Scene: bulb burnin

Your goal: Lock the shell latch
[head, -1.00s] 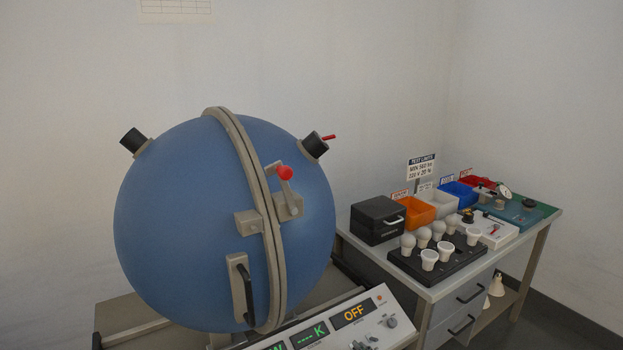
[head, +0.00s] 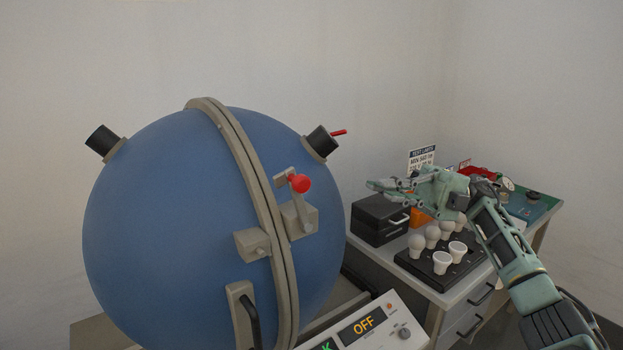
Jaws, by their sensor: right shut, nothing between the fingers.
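The blue sphere (head: 170,220) stands at the left, its two halves meeting at a beige flange (head: 262,200). The shell latch (head: 296,212) is on the right half, its lever pointing up with a red knob (head: 299,184) at the top. A beige catch block (head: 252,244) sits across the seam on the left half, apart from the lever. A black handle (head: 251,318) is below it. My right gripper (head: 372,187) is shut and empty, to the right of the red knob and apart from it. My left gripper is out of view.
A control panel (head: 375,325) reading OFF is at the bottom. On the bench at right are a black case (head: 376,222), an orange bin (head: 420,216) and a black tray (head: 436,277) with several bulbs. Open air lies between my right gripper and the latch.

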